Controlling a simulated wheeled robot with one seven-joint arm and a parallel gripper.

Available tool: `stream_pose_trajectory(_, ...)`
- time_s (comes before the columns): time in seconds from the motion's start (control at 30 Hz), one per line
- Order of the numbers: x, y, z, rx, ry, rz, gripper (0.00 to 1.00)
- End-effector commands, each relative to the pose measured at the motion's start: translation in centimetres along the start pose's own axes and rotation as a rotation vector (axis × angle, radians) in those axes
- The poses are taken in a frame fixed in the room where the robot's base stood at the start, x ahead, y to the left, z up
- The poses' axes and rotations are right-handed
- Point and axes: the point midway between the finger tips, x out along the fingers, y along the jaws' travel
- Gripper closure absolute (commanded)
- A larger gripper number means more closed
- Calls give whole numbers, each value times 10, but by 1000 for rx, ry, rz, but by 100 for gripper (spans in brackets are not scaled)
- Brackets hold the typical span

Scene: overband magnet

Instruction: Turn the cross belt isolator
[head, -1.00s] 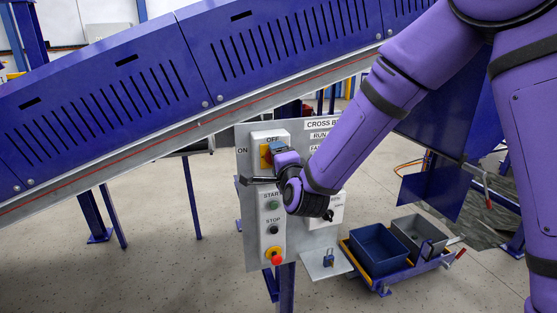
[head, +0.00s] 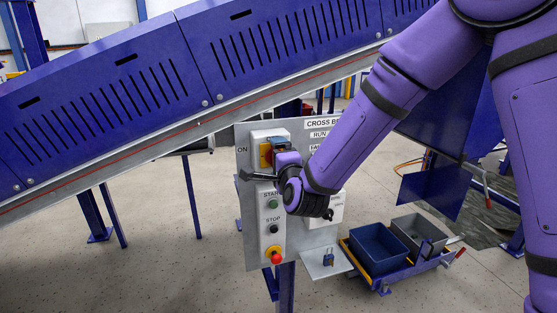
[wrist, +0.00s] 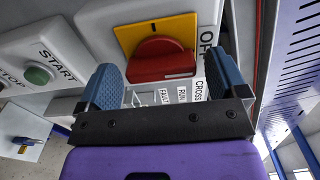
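The cross belt isolator is a red rotary handle (wrist: 160,62) on a yellow plate (wrist: 150,30), at the top of the control panel. In the wrist view the handle's long side runs roughly left to right, with the OFF label (wrist: 207,38) on the right. My gripper (wrist: 163,72) is open, its two blue fingers on either side of the handle with a gap at each side. I cannot tell how deep the handle sits between the fingertips. In the head view my gripper (head: 278,147) hides most of the handle; part of the yellow plate (head: 264,157) shows.
Below the isolator are a green START button (head: 272,204), a black STOP button (head: 273,229) and a red emergency stop (head: 276,257). A blue padlock (head: 328,258) stands on a small shelf. The blue conveyor (head: 110,100) slopes above. A trolley with bins (head: 378,250) stands at right.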

Motion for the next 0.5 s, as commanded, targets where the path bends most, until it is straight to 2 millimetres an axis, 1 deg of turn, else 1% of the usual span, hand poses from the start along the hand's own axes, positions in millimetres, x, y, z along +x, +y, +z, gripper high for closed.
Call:
stream_pose_trajectory(0.27, -3, -1, 0, 0, 1, -2, 8)
stream_pose_trajectory(0.37, -12, -1, 0, -1, 0, -2, 8)
stream_pose_trajectory(0.5, -36, -1, 0, -2, -2, -1, 8)
